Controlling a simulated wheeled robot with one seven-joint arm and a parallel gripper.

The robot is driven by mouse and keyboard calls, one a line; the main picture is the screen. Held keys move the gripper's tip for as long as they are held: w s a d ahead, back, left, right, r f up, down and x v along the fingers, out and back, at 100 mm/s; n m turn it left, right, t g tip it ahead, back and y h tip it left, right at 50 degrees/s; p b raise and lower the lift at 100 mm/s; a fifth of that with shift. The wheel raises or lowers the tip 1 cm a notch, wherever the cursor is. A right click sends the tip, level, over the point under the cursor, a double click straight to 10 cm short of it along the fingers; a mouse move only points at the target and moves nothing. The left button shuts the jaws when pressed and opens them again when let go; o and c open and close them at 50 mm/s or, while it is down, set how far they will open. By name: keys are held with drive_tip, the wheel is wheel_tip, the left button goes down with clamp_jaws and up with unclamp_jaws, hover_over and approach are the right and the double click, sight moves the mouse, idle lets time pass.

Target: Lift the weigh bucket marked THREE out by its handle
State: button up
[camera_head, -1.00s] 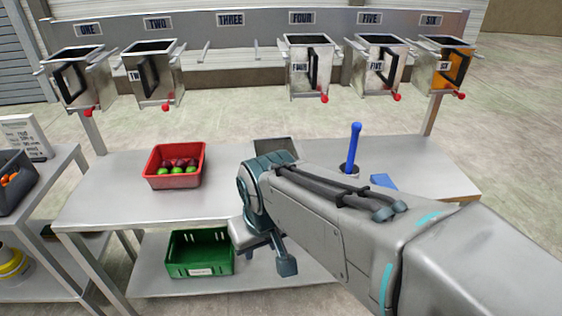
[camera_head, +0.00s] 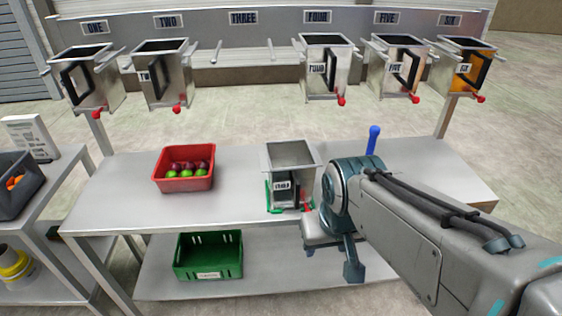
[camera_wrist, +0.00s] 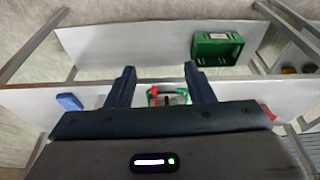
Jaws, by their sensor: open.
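The weigh bucket marked THREE (camera_head: 291,160) is a square metal bucket with a dark handle, a label and a red knob. It stands upright on the table, with green parts around its lower front. The slot under the sign THREE (camera_head: 243,18) on the rack holds no bucket, only bare rails. My gripper (camera_head: 333,262) is open and empty at the table's front edge, right of the bucket. In the wrist view my gripper (camera_wrist: 160,82) has its two fingers spread, with a green and red item (camera_wrist: 168,96), seemingly the bucket's front, visible between and beyond them.
Buckets ONE (camera_head: 88,80), TWO (camera_head: 165,75), FOUR (camera_head: 327,55), FIVE (camera_head: 396,75) and SIX (camera_head: 447,75) hang on the rack behind. A red crate (camera_head: 184,185) of fruit stands left on the table. A blue-handled tool (camera_head: 373,140) stands right. A green crate (camera_head: 210,272) sits on the lower shelf.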

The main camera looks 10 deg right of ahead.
drive_tip(key=o, duration=0.5)
drive_tip(key=shift+o, duration=0.9)
drive_tip(key=w+r+m+g+p, duration=0.1)
drive_tip(key=w+r+m, duration=0.4)
drive_tip(key=w+m, duration=0.4)
drive_tip(key=w, duration=0.4)
drive_tip(key=shift+w+d, duration=0.25)
drive_tip(key=shift+w, duration=0.15)
drive_tip(key=m+g, duration=0.2)
drive_tip(key=m, duration=0.7)
hover_over(297, 177)
drive_tip(key=f, duration=0.6)
drive_tip(key=f+p, duration=0.1)
drive_tip(key=f, duration=0.2)
drive_tip(key=shift+s+d, duration=0.1)
drive_tip(key=shift+s, duration=0.25)
drive_tip(key=shift+w+f+p, duration=0.15)
drive_tip(key=shift+f+p, duration=0.05)
drive_tip(key=shift+f, duration=1.15)
drive_tip(key=shift+w+f+p, duration=0.1)
drive_tip(key=shift+f+p, duration=0.1)
drive_tip(key=shift+f, duration=1.1)
